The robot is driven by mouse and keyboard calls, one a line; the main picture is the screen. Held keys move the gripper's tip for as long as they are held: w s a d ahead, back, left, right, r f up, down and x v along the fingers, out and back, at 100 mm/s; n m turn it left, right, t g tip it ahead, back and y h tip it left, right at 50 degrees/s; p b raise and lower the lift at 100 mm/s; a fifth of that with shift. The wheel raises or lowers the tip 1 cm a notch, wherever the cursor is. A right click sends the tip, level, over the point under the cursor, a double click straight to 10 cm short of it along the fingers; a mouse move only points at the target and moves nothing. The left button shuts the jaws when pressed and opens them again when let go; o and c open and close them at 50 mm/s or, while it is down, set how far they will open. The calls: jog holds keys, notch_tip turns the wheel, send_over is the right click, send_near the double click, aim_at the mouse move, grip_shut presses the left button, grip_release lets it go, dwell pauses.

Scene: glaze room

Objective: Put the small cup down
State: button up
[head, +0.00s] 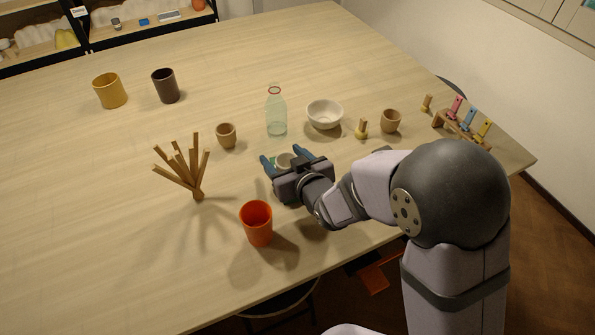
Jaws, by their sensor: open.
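My gripper (285,156) is over the middle of the table, its two blue fingers spread apart and pointing away from my arm. A small pale cup (285,160) shows between the fingers, with its rim visible. My gripper body hides its lower part, so I cannot tell what it stands on or whether a finger touches it. Two other small cups, both tan, stand on the table: one to the left of the gripper (226,136) and one to the right (390,121).
An orange cup (257,224) stands close in front. A branching wooden stand (197,190) is at left. A clear bottle (276,112), white bowl (324,115) and small wooden-handled piece (361,129) stand behind. Yellow (110,91) and dark (166,86) cups are farther back.

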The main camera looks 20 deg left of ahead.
jog(key=b+v, duration=0.1)
jog(key=v, duration=0.6)
jog(key=shift+s+d+r, duration=0.15)
jog(key=shift+s+d, duration=0.05)
jog(key=shift+d, duration=0.05)
jog(key=shift+s+d+b, duration=0.25)
jog(key=shift+b, duration=0.5)
jog(key=b, duration=0.3)
jog(key=shift+s+d+r, duration=0.15)
jog(key=shift+s, duration=0.15)
jog(key=d+b, duration=0.1)
jog(key=b, duration=0.2)
jog(key=shift+s+r, duration=0.35)
jog(key=shift+s, duration=0.05)
